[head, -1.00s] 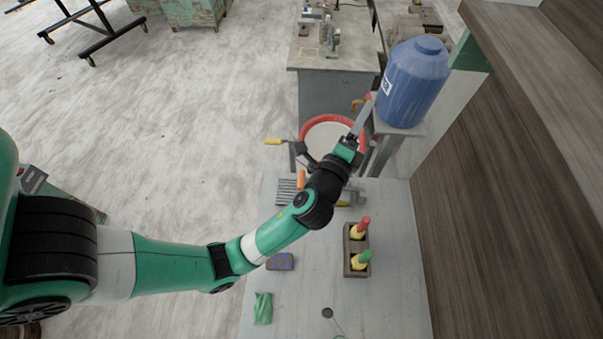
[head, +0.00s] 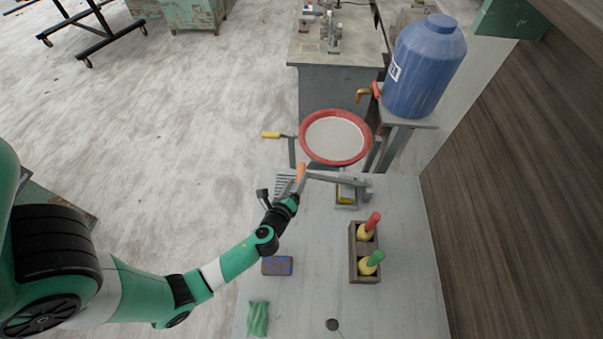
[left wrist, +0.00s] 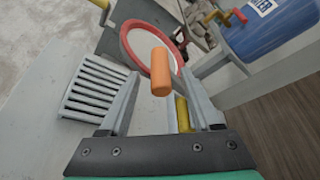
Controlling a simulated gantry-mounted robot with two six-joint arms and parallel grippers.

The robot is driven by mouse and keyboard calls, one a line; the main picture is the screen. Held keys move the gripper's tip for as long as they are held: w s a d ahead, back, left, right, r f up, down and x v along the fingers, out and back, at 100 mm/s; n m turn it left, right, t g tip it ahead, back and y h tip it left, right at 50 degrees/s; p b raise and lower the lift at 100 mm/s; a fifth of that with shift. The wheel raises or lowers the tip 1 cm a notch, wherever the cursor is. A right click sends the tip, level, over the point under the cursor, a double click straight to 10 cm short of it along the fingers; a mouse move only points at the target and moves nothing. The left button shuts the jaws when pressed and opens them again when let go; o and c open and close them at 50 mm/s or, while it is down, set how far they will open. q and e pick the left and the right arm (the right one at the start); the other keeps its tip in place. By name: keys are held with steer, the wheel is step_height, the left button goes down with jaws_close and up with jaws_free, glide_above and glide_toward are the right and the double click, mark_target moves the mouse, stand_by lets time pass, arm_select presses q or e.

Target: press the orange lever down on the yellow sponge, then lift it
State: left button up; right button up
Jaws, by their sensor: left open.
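The lever has an orange handle (head: 301,171) at the left end of a grey metal arm that runs right to a pivot post. The yellow sponge (head: 345,194) sits low under that arm, partly covered by it; a strip of it shows in the left wrist view (left wrist: 183,114). My left gripper (head: 288,186) is open at the lever's handle end. In the left wrist view the orange handle (left wrist: 160,73) appears between the two spread fingers (left wrist: 160,85), with gaps on both sides. Whether it touches them cannot be told. My right gripper is out of view.
A slatted grey rack (head: 284,184) lies close beside the left gripper. A red-rimmed basin (head: 336,137) stands beyond the table. A blue barrel (head: 424,68) stands back right.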

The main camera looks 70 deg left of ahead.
mark_target(301, 173)
arm_select(q)
steer(key=b+x, duration=0.1)
steer(key=x, duration=0.4)
steer(key=shift+w+a, duration=0.1)
jaws_close()
stand_by(1.2)
